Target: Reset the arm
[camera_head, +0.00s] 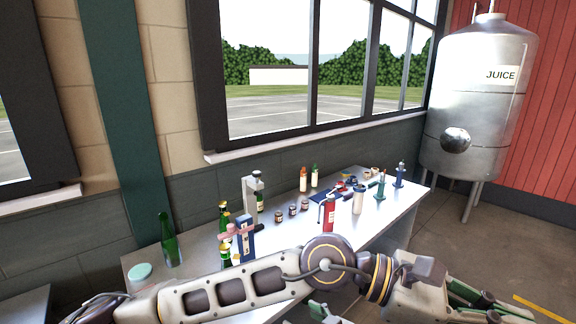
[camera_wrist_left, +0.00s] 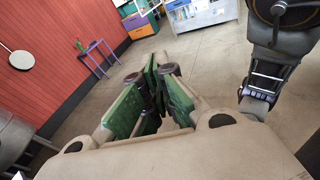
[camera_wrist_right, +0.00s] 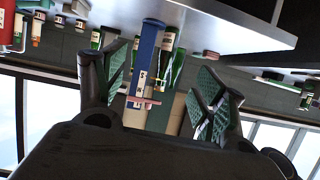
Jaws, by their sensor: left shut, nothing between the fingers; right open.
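My left arm (camera_head: 250,285) stretches across the bottom of the head view from left to right, in front of the table. My left gripper (camera_head: 478,298) is at the lower right, over the floor. Its green-padded fingers are together and empty in the left wrist view (camera_wrist_left: 155,90). My right gripper (camera_wrist_right: 160,95) is open and empty in the right wrist view, its green pads wide apart. Beyond the gap, a blue and white upright device (camera_wrist_right: 147,60) and bottles show in a steeply tilted view.
The metal table (camera_head: 190,262) holds a green bottle (camera_head: 169,240), the blue device (camera_head: 245,238), a red bottle (camera_head: 329,213), small jars (camera_head: 292,209) and several tools. A steel juice tank (camera_head: 475,95) stands at the right. Floor is open in the left wrist view (camera_wrist_left: 215,75).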

